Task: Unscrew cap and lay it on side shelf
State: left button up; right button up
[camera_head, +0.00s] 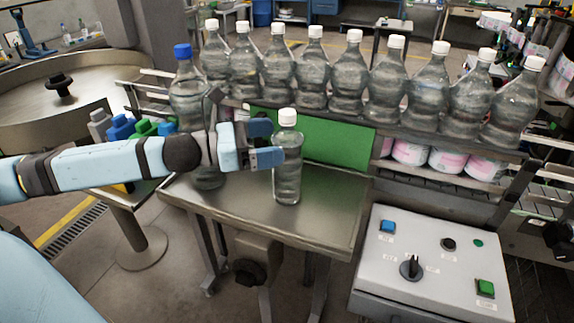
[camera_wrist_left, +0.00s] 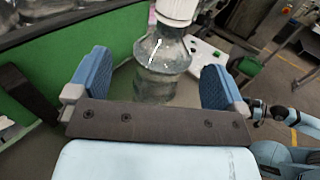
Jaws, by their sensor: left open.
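A clear bottle (camera_head: 287,178) with a white cap (camera_head: 288,116) stands upright on a steel table (camera_head: 325,215). The cap sits on the bottle's neck. My left gripper (camera_head: 265,144) is open at the bottle's upper left side, below the cap; its near finger overlaps the bottle's edge. In the left wrist view, the bottle (camera_wrist_left: 155,75) shows between the two spread blue fingers, with the white cap (camera_wrist_left: 177,10) cut by the top edge. Whether a finger touches it, I cannot tell. I cannot tell which surface is the side shelf. My right gripper is not identifiable.
A row of white-capped bottles (camera_head: 347,80) stands behind a green panel (camera_head: 335,142). A blue-capped bottle (camera_head: 187,95) stands behind my left arm. A grey control box (camera_head: 435,265) with buttons is at front right. The steel table's right part is clear.

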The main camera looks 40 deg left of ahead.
aim_at(303, 137)
pick_arm(q)
jog(key=shift+r+p+x, duration=0.15)
jog(key=shift+p+x, duration=0.3)
jog(key=shift+x, duration=0.3)
jog(key=shift+r+p+x, duration=0.1)
jog(key=shift+p+x, duration=0.35)
jog(key=shift+x, duration=0.35)
jog(key=shift+w+d, duration=0.25)
jog(key=shift+d, duration=0.2)
jog(key=shift+w+d+f, duration=0.1)
jog(key=shift+f, duration=0.1)
jog(key=c, duration=1.7)
